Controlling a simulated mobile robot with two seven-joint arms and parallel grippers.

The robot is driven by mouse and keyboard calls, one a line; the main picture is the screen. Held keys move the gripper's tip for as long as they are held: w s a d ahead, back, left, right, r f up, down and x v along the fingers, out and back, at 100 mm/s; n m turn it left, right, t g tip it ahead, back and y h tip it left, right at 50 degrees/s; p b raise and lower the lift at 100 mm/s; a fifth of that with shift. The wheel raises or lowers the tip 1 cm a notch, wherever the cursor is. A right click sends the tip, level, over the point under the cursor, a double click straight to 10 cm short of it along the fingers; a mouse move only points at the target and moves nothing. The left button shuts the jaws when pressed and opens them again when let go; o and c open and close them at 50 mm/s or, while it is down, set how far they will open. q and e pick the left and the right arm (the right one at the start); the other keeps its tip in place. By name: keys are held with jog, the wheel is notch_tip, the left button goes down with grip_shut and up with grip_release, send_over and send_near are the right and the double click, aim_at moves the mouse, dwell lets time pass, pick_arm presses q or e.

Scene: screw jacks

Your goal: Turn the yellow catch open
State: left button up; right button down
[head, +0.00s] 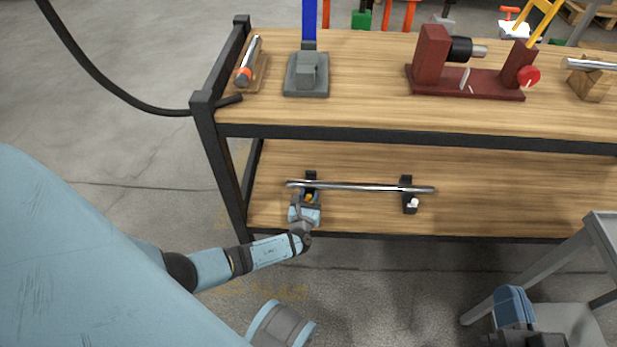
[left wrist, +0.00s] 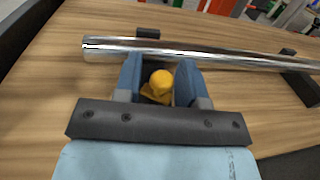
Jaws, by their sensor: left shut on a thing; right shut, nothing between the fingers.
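The yellow catch (head: 309,197) is a small rounded knob at the left dark bracket on the lower shelf. In the left wrist view the yellow catch (left wrist: 160,84) sits between the two blue fingers of my left gripper (left wrist: 160,80). That gripper (head: 306,200) is shut on it, just in front of the metal rod (head: 365,187). The catch's lower part and its mount are partly hidden by the fingers. The rod lies across the left bracket and the right bracket (head: 407,182). My right gripper (head: 514,306) is shut and empty at the lower right, away from the shelf.
The right bracket has a white knob (head: 414,203). The upper shelf (head: 370,75) overhangs behind, with a dark frame post (head: 222,165) left of my left gripper. A grey cart (head: 590,235) stands at the right. The lower shelf (head: 510,200) is bare right of the rod.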

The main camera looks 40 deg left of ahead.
pick_arm(q)
jog(key=n+g+y, duration=0.1)
jog(key=y, duration=0.1)
jog(key=n+g+y+b, duration=0.1)
jog(key=n+y, duration=0.1)
jog(key=shift+d+f+g, duration=0.15)
jog(key=shift+d+g, duration=0.2)
jog(key=shift+g, duration=0.05)
jog(key=shift+n+g+y+b, duration=0.6)
jog(key=shift+n+g+y, duration=0.8)
jog(key=shift+y, duration=0.1)
pick_arm(e)
jog(key=shift+a+f+g, duration=0.1)
jog(key=shift+f+g, duration=0.7)
jog(key=shift+f, duration=0.95)
pick_arm(q)
jog(key=shift+w+r, duration=0.1)
jog(key=shift+r, duration=0.1)
pick_arm(e)
jog(key=shift+r+n, duration=0.15)
jog(key=shift+n, duration=0.15)
pick_arm(q)
jog(key=o, duration=0.6)
jog(key=shift+o, duration=0.2)
pick_arm(e)
jog(key=shift+f, duration=0.2)
pick_arm(q)
jog(key=shift+a, duration=0.15)
pick_arm(e)
jog(key=shift+s+f, duration=0.1)
